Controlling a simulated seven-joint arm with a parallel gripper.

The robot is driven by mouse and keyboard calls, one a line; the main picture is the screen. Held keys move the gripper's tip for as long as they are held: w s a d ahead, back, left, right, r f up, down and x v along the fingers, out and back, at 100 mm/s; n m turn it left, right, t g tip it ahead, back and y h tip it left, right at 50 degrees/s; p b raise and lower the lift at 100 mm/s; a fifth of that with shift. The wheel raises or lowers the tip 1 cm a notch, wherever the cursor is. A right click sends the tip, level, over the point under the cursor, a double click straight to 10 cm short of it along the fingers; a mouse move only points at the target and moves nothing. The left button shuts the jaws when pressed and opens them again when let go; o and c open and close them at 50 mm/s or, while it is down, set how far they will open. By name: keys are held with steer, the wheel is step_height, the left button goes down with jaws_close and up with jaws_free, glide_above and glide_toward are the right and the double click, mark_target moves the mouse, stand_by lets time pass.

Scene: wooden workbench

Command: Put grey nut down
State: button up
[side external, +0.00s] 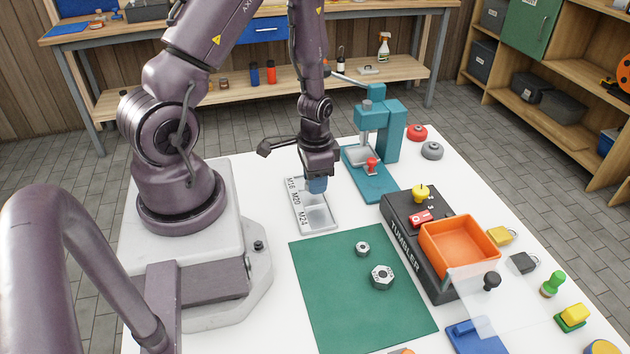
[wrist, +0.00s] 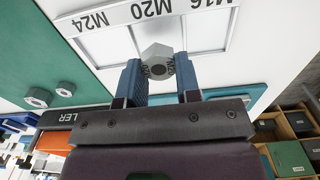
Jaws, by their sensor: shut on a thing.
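My gripper (side external: 317,186) is low over the labelled tray (side external: 331,228), which has sections marked M16, M20 and M24. In the wrist view, the blue fingers of my gripper (wrist: 159,72) are shut on a grey hex nut (wrist: 156,53) with M20 lettering on its sides. The nut lines up with the M20 section of the tray (wrist: 205,14) there. I cannot tell whether the nut touches the tray floor. In the side view the fingers and arm hide the nut.
Two other nuts, a smaller one (side external: 362,248) and a larger one (side external: 382,278), lie on the green mat (side external: 330,300). A teal press (side external: 390,135) stands just behind and right of the tray. A black tumbler (side external: 398,212) with an orange bin (side external: 460,262) is further right.

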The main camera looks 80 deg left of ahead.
steer(key=shift+f, duration=0.4)
steer(key=shift+f, duration=0.6)
steer(key=o, duration=0.9)
steer(key=shift+o, duration=0.2)
